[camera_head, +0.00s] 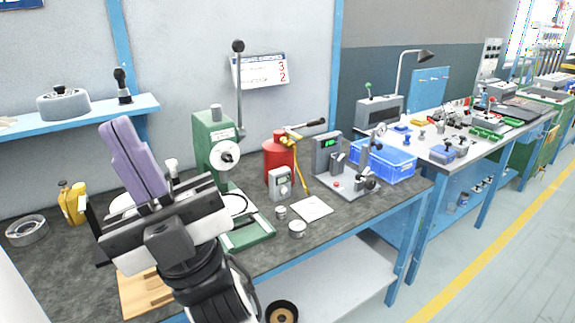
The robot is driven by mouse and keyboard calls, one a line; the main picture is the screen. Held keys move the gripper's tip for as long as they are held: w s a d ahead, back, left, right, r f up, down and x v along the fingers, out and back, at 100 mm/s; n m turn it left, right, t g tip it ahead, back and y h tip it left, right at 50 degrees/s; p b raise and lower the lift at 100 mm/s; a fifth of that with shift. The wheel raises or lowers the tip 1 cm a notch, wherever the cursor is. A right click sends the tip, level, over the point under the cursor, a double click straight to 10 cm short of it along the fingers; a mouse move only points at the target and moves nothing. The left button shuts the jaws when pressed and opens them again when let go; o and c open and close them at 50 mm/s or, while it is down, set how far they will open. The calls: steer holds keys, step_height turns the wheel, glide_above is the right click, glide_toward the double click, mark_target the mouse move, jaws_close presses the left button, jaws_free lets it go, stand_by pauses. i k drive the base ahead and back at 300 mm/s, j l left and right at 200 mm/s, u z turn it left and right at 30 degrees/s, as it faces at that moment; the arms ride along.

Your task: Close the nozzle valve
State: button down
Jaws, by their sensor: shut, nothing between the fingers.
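A red canister (279,160) stands upright near the middle of the grey bench. A yellow fitting (291,139) with a yellow hose sits at its top, and a dark-tipped nozzle (309,126) points right from it. The valve is too small for me to tell its position. My gripper (116,128) is in the left foreground. Its long purple fingers are together, point up and left, and hold nothing. It is well left of the canister, apart from it, and hides part of the bench.
A green press (213,143) with a tall lever stands between my gripper and the canister. A grey meter (280,184), small tins (297,229) and a white sheet (311,208) lie in front of the canister. A grey gauge stand (328,155) and blue crate (384,163) are to its right.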

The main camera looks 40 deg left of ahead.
mark_target(293, 135)
steer(key=i+j, duration=0.2)
steer(key=i, duration=0.2)
steer(key=i+j, duration=0.15)
steer(key=i, duration=0.25)
steer(key=i+j, duration=0.2)
steer(key=i, duration=0.25)
